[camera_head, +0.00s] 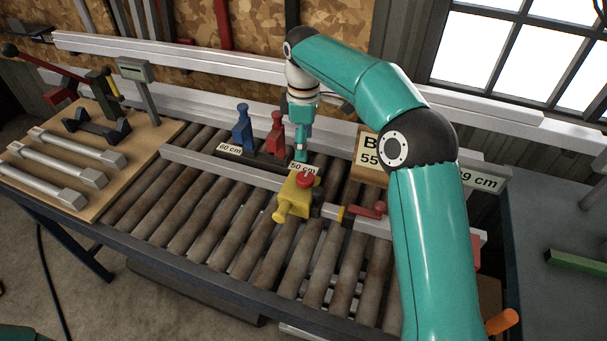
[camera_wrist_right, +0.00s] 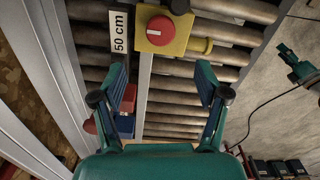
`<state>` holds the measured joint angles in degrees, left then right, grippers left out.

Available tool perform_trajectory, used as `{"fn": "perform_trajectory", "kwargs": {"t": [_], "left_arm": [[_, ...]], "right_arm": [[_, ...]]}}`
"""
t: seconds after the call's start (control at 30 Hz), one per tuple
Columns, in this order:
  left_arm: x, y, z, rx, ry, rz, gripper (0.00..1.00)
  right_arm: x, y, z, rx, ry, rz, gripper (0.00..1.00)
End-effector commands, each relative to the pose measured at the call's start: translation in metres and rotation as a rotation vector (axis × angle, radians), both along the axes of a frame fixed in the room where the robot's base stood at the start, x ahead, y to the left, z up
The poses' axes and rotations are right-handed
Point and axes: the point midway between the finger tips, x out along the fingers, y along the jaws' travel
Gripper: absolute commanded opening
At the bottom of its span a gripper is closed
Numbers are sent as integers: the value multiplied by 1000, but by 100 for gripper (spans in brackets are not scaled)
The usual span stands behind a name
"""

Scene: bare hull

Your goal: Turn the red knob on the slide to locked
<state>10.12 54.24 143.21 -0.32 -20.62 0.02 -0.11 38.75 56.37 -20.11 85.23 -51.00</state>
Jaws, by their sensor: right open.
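The red knob (camera_head: 304,180) sits on top of the yellow slide (camera_head: 291,200), which is on a pale rail over the rollers. In the right wrist view the red knob (camera_wrist_right: 160,30) is round with a small pale mark, on the yellow block (camera_wrist_right: 183,37). I cannot read its setting. My right gripper (camera_head: 301,153) points down just behind the knob in the head view. Its fingers (camera_wrist_right: 165,88) are spread and empty, with the knob beyond the tips. A teal part at the right edge of the wrist view looks like my left gripper (camera_wrist_right: 290,60); its fingers are unclear.
A red stop (camera_head: 276,132) and a blue stop (camera_head: 242,128) stand behind the rail, near the 50 cm (camera_head: 302,168) and 60 cm (camera_head: 230,149) labels. A red lever (camera_head: 368,210) lies right of the slide. A wooden board (camera_head: 90,150) with metal tools is at left.

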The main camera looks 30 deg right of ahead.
Motion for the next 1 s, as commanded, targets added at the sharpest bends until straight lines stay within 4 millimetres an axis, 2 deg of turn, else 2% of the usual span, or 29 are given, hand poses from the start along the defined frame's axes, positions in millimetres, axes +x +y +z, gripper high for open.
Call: {"fn": "perform_trajectory", "kwargs": {"t": [0.03,0.2,0.5,0.7,0.97,1.0], "left_arm": [[0,0,-2,0,0,0,57],[0,0,-1,0,-1,0,57],[0,0,3,0,-1,0,57],[0,0,4,0,-1,0,57],[0,0,3,0,-1,0,57],[0,0,3,0,-1,0,57]], "right_arm": [[0,0,-14,0,5,0,74],[0,2,-50,1,6,3,74],[1,3,-98,0,3,4,74],[1,3,-110,0,0,4,74],[2,3,-111,0,0,4,74],[2,3,-111,0,0,4,69]]}}
